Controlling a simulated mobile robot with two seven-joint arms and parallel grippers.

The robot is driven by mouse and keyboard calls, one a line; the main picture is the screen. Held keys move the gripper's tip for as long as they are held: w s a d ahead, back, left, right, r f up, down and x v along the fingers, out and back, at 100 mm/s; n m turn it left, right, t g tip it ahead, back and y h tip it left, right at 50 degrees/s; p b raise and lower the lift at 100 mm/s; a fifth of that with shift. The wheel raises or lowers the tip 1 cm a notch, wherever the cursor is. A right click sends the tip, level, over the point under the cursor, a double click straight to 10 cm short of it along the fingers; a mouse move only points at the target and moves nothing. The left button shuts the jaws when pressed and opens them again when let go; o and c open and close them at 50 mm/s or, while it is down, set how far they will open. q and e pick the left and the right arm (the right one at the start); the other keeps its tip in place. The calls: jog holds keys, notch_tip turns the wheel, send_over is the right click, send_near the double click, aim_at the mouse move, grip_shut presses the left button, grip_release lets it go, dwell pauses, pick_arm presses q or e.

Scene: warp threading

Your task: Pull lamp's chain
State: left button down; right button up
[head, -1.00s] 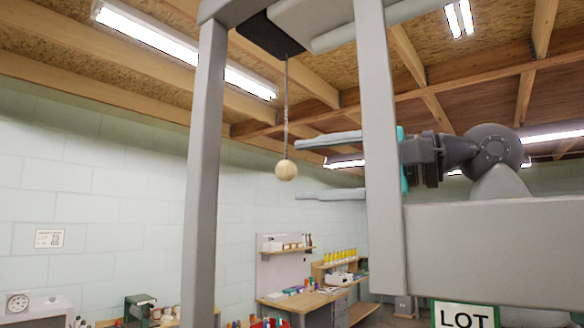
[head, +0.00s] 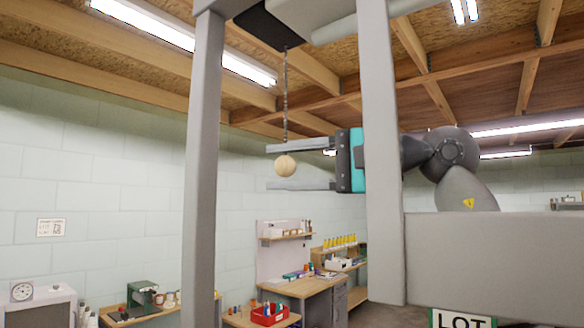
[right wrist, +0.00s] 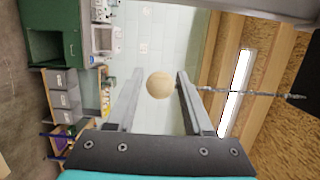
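The lamp's chain (head: 285,95) hangs from a dark box (head: 267,27) at the top of a grey frame and ends in a pale wooden ball (head: 285,166). My right gripper (head: 270,167) comes in from the right behind the right post. Its two fingers are apart, one above and one below the ball's height. In the right wrist view the ball (right wrist: 159,85) shows between the open fingers near their tips, and the chain (right wrist: 235,92) runs off to the right. I cannot tell whether a finger touches it. My left gripper is not in view.
The grey frame's left post (head: 203,170) and right post (head: 379,150) stand on either side of the chain, with a wide grey beam (head: 490,262) at right. Workbenches (head: 310,287) with tools stand far behind, along the wall.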

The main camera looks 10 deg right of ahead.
jog(key=c, duration=0.6)
jog(key=shift+c, duration=0.2)
